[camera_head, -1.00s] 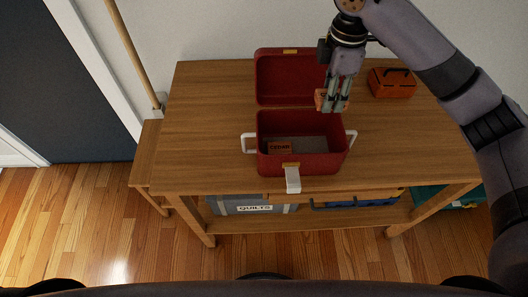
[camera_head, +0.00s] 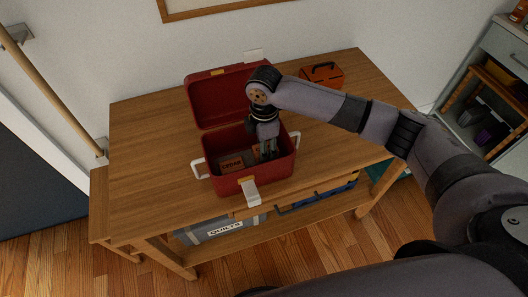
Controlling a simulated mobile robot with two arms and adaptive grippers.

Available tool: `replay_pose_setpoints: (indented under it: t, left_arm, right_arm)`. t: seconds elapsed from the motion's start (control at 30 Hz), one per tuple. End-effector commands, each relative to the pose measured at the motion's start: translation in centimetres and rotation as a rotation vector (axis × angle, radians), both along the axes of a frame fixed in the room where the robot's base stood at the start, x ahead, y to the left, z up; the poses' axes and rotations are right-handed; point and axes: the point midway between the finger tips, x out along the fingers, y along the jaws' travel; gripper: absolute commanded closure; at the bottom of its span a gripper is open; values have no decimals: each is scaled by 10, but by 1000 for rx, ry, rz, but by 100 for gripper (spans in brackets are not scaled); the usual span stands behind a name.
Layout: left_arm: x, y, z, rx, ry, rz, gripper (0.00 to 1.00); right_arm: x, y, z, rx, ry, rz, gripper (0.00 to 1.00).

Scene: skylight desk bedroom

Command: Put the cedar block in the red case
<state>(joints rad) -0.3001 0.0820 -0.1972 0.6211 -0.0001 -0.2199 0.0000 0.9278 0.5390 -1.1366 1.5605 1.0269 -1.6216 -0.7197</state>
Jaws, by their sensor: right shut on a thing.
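The red case (camera_head: 240,184) stands open on the wooden table, its lid (camera_head: 215,100) tilted back behind it. A brown block labelled CEDAR (camera_head: 232,163) lies inside the case at the left. My right gripper (camera_head: 267,153) points down into the right part of the case, shut on a small orange-brown block (camera_head: 256,150). The gripper fingers hide most of this held block, so I cannot tell whether it touches the case floor. My left gripper is out of view.
An orange box with a dark handle (camera_head: 322,76) stands at the back right of the wooden table (camera_head: 145,150). A grey bin labelled QUILTS (camera_head: 215,228) sits on the shelf below. The table's left part is clear. Shelving (camera_head: 490,100) stands at the far right.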

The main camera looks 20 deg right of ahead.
Motion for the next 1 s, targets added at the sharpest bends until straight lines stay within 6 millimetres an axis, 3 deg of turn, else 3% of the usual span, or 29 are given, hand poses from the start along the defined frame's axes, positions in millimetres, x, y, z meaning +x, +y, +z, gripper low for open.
replay_pose_setpoints:
  t: [0.2, 0.6, 0.63, 0.9, 1.0]
  left_arm:
    - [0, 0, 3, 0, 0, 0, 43]
    - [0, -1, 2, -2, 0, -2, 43]
    - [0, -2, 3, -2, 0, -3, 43]
    - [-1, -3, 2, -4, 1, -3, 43]
    - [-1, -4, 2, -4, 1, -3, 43]
  right_arm:
    - [-1, 0, -30, -1, 2, 0, 87]
    - [-1, 0, -36, 0, 2, 1, 87]
    - [0, 0, -36, 0, 1, 1, 63]
    - [0, 0, -35, 0, 1, 1, 45]
    - [0, 0, -35, -1, 1, 1, 43]
